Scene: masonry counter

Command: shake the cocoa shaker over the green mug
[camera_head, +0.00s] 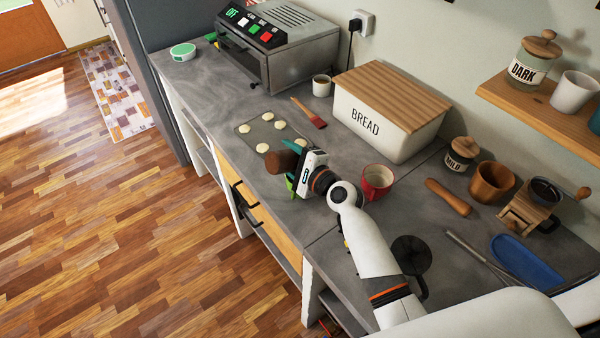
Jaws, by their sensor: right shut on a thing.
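My right gripper (293,162) is shut on a brown cylinder, which appears to be the cocoa shaker (279,161). The shaker looks tilted, above the front part of the counter beside a baking tray. A bright green patch (290,183) shows just below the gripper; it may be part of the green mug, but the gripper covers most of that spot. Whether the shaker is directly over a mug opening cannot be told. My left gripper is not in view.
A red mug (377,182) stands close to my right wrist. The tray (247,129) holds several pale rounds. A red brush (311,114), white mug (321,86), bread box (385,121) and toaster oven (277,55) stand behind. A dark pitcher (410,255) is beside my forearm.

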